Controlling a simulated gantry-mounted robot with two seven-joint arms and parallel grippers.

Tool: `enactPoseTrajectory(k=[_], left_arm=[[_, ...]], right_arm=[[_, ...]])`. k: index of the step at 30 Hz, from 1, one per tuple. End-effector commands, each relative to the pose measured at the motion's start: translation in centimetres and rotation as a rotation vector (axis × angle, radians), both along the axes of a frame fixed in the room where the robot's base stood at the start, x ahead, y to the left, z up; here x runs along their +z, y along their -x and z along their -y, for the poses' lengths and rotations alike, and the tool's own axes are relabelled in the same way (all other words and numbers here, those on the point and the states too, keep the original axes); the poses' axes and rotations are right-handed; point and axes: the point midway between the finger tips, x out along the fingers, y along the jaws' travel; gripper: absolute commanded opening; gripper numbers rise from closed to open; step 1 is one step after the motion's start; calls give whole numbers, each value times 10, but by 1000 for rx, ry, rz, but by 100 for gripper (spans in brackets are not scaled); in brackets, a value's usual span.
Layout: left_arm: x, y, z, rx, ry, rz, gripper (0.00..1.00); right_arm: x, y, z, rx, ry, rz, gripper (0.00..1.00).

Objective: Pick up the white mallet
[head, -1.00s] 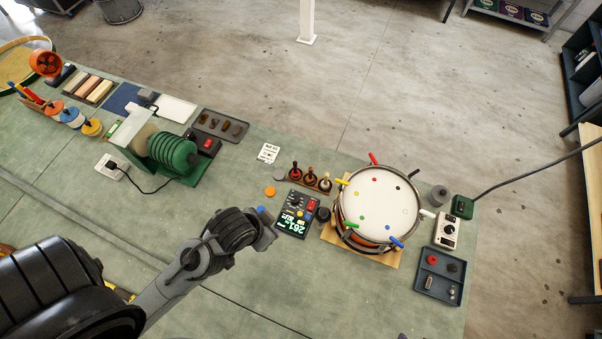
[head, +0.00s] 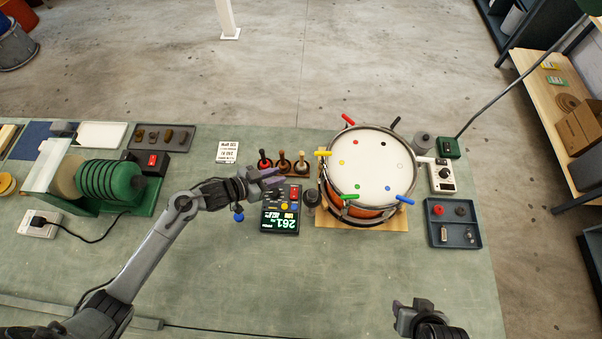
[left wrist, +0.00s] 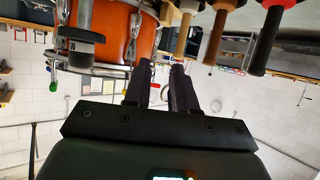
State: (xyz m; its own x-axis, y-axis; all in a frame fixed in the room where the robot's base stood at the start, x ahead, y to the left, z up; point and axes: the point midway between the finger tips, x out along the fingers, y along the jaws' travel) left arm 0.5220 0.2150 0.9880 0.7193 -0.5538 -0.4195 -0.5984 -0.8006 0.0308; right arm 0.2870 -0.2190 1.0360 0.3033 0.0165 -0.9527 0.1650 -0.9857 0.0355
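The white mallet (head: 301,163) stands at the right end of a small rack of three mallets, beside a red-headed one (head: 265,160) and a brown one (head: 282,161). In the left wrist view, which looks upside down, its pale head and handle (left wrist: 187,22) are at the top, just beyond the fingers. My left gripper (head: 278,177) is in front of the rack, close to the mallets. Its fingers (left wrist: 160,75) are apart with nothing between them. My right gripper (head: 411,304) is open and empty at the bench's front right.
The drum (head: 372,165) stands right of the rack on a wooden base. A tuner box with a lit display (head: 280,218) lies just in front of the rack. A parts tray (head: 453,225) is at the right. The bench front is mostly clear.

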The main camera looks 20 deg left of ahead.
Motion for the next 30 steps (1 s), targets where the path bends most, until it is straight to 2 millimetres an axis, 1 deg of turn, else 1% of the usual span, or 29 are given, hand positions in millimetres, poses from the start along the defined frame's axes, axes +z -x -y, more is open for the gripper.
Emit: enactPoseTrajectory(k=[1,5,8,16,19,26,30], left_arm=[[-11,-11,-8,-8,-2,16,26],[-10,-27,-20,-19,0,41,26],[-11,-36,-21,-23,1,49,26],[-21,-63,-3,-22,4,52,26],[-25,-70,3,-22,2,52,26],[-29,-79,10,-24,1,52,26],[-34,-92,19,-23,3,51,26]], right_arm=[[-17,0,-1,-1,-1,1,43],[-27,0,-1,-1,-4,1,43],[-30,0,-2,-2,-5,3,43],[-30,0,-2,-1,-7,5,43],[-31,-1,-2,-2,-7,5,43],[-31,0,-1,0,-4,5,43],[-30,0,-1,2,-1,5,43]])
